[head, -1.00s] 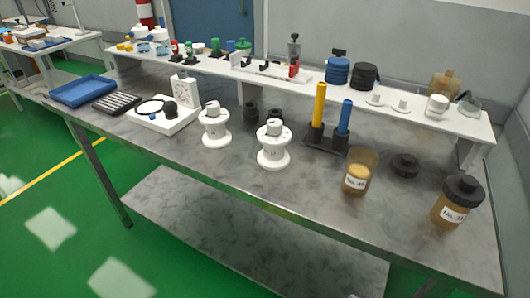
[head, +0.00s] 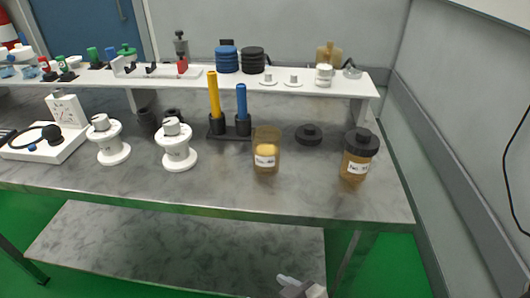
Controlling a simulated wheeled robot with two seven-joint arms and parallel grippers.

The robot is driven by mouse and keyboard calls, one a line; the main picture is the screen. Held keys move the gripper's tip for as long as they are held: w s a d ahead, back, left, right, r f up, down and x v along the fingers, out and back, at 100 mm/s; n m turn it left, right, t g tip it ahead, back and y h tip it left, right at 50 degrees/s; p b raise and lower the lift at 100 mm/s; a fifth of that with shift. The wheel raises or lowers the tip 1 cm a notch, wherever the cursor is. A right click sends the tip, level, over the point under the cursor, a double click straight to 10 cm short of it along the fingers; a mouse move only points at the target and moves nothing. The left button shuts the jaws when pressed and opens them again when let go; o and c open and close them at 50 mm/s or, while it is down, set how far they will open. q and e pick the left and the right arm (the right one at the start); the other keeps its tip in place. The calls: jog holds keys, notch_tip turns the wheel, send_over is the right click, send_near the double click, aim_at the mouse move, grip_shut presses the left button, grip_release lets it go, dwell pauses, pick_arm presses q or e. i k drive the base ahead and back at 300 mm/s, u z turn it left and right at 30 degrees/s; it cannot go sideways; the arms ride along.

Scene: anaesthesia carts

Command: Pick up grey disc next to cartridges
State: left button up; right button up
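A dark grey, nearly black disc (head: 309,134) with a raised knob lies flat on the metal table. It lies between an open amber jar (head: 265,158) and an amber jar with a black lid (head: 359,160). Both jars carry white labels. A yellow cylinder (head: 214,95) and a blue cylinder (head: 241,103) stand upright in black holders left of the disc. Part of what looks like my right gripper (head: 300,289) shows at the bottom edge, below and well away from the disc. Its fingers are not clear. My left gripper is out of view.
Two white spools (head: 177,155) stand on the table at left. A raised white shelf (head: 300,87) along the back holds blue discs (head: 227,59), black discs (head: 252,60) and small white parts. The table front (head: 310,192) is clear. A wall stands close at right.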

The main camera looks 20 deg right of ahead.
aim_at(293, 82)
jog(key=z, duration=2.35)
jog(key=i, duration=0.35)
jog(key=u, duration=2)
